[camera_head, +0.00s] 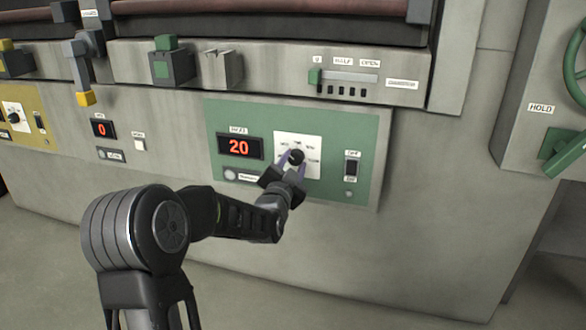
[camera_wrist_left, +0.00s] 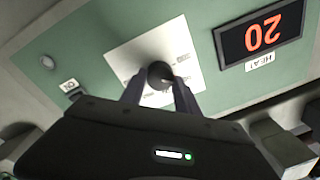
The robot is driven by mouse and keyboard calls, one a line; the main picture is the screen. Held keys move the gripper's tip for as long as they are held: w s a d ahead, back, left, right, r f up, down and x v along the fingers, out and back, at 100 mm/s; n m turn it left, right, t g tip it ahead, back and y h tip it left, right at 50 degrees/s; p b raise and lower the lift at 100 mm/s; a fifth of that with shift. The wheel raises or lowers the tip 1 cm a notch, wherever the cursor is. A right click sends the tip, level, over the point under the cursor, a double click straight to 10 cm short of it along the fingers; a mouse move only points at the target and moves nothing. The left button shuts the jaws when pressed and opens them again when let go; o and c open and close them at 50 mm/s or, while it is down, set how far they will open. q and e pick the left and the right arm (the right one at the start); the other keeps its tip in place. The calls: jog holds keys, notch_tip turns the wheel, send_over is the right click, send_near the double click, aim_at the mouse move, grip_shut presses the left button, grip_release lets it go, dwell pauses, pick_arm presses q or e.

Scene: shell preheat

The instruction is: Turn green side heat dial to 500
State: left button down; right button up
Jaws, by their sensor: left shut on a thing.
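The green heat panel (camera_head: 370,125) is on the front of the machine. Its round black dial (camera_head: 297,156) sits on a white plate with printed labels too small to read. The red display (camera_head: 240,147) left of it reads 20. My left gripper (camera_head: 293,160) is shut on the dial, one finger on each side. In the left wrist view the dial (camera_wrist_left: 160,75) is between the fingertips of the left gripper (camera_wrist_left: 160,88), and the display (camera_wrist_left: 262,35) appears upside down. The dial's pointer cannot be made out. My right gripper is not in view.
A black toggle switch (camera_head: 351,166) is right of the dial on the same panel. A yellow panel (camera_head: 20,117) and a display reading 0 (camera_head: 103,128) are at left. A green slider (camera_head: 315,76) is above. A green wheel (camera_head: 575,70) labelled HOLD is at far right.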

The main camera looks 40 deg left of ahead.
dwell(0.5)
pick_arm(q)
jog(key=c, duration=0.9)
grip_release()
jog(key=shift+s, duration=0.1)
jog(key=p+v, duration=0.1)
jog(key=v, duration=0.6)
jog(key=shift+s, duration=0.25)
jog(key=shift+d+f, duration=0.1)
jog(key=shift+d, duration=0.05)
